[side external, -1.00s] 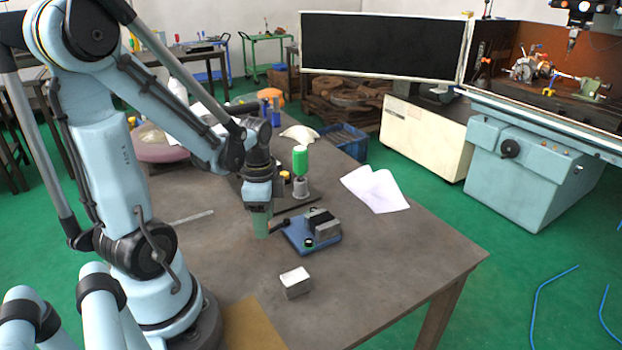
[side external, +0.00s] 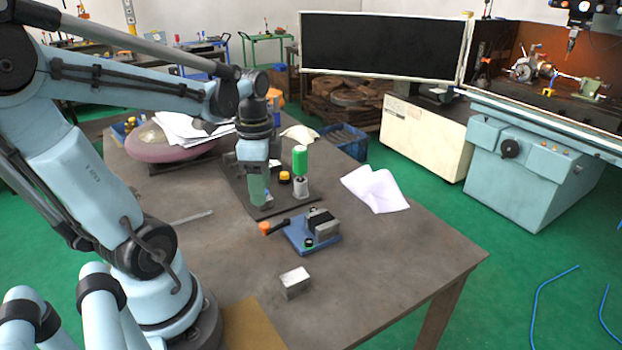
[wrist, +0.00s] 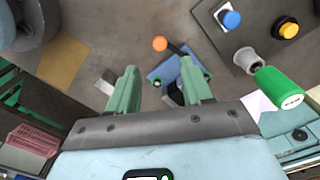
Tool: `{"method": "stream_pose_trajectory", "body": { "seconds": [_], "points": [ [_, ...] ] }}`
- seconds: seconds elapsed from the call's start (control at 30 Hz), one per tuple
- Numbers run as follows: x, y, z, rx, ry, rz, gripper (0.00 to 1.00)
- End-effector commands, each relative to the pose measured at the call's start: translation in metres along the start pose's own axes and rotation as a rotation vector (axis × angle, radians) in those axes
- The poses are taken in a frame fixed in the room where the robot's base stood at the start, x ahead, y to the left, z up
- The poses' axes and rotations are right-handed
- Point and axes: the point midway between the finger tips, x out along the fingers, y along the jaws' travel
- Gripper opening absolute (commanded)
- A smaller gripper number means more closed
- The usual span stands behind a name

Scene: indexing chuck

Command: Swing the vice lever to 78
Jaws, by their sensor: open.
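The vice (side external: 315,226) sits on a blue base on the table, with grey jaws and a dark top. Its lever, with an orange knob (side external: 265,228), points to the left of the vice. In the wrist view the knob (wrist: 160,43) and blue base (wrist: 165,70) show beyond the fingers, partly hidden by the right finger. My gripper (wrist: 155,90) has two green fingers spread apart with nothing between them. In the side view my gripper (side external: 259,190) hangs above the dark plate, behind and above the vice. No scale or number is legible.
A dark plate (side external: 240,185) behind the vice carries a green-capped post (side external: 300,165) and a yellow button (side external: 284,177); a blue button (wrist: 231,19) also shows in the wrist view. A metal block (side external: 295,283) lies in front. White paper (side external: 375,188) lies right. The front right table is clear.

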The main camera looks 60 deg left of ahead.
Motion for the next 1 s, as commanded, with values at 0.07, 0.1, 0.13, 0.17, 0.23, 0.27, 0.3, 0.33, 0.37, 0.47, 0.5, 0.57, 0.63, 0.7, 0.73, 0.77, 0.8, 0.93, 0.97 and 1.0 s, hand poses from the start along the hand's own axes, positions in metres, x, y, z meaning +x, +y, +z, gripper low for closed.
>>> {"method": "stream_pose_trajectory", "body": {
  "seconds": [0.07, 0.1, 0.13, 0.17, 0.23, 0.27, 0.3, 0.33, 0.37, 0.47, 0.5, 0.57, 0.63, 0.7, 0.73, 0.77, 0.8, 0.93, 0.97, 1.0],
  "points": [
    [-0.01, 0.001, 0.0, 0.0, 0.0, 0.0, 0.5],
    [-0.015, 0.001, 0.0, 0.0, 0.0, 0.0, 0.5],
    [-0.018, 0.0, 0.0, 0.0, 0.0, 0.0, 0.5],
    [-0.021, 0.0, 0.0, 0.0, 0.0, 0.0, 0.5],
    [-0.026, 0.0, 0.0, 0.0, 0.0, 0.0, 0.5],
    [-0.029, 0.0, 0.0, 0.0, 0.0, 0.0, 0.5],
    [-0.031, 0.0, 0.0, 0.0, 0.0, 0.0, 0.5],
    [-0.032, 0.0, 0.0, 0.0, 0.0, 0.0, 0.5],
    [-0.033, 0.0, 0.0, 0.0, 0.0, 0.0, 0.5],
    [-0.035, 0.0, 0.0, 0.0, 0.0, 0.0, 0.5],
    [-0.036, 0.0, 0.0, 0.0, 0.0, 0.0, 0.5],
    [-0.036, 0.0, 0.0, 0.0, 0.0, 0.0, 0.5],
    [-0.036, 0.0, 0.0, 0.0, 0.0, 0.0, 0.5],
    [-0.035, 0.0, 0.0, 0.0, 0.0, 0.0, 0.5],
    [-0.035, 0.0, 0.0, 0.0, 0.0, 0.0, 0.5],
    [-0.035, 0.001, 0.0, -0.001, 0.001, -0.002, 0.5],
    [-0.035, 0.001, -0.002, -0.006, 0.004, -0.007, 0.5],
    [-0.031, 0.008, -0.018, -0.063, 0.042, -0.066, 0.5],
    [-0.029, 0.01, -0.024, -0.086, 0.06, -0.086, 0.5],
    [-0.027, 0.014, -0.034, -0.124, 0.092, -0.117, 0.5]
  ]
}}
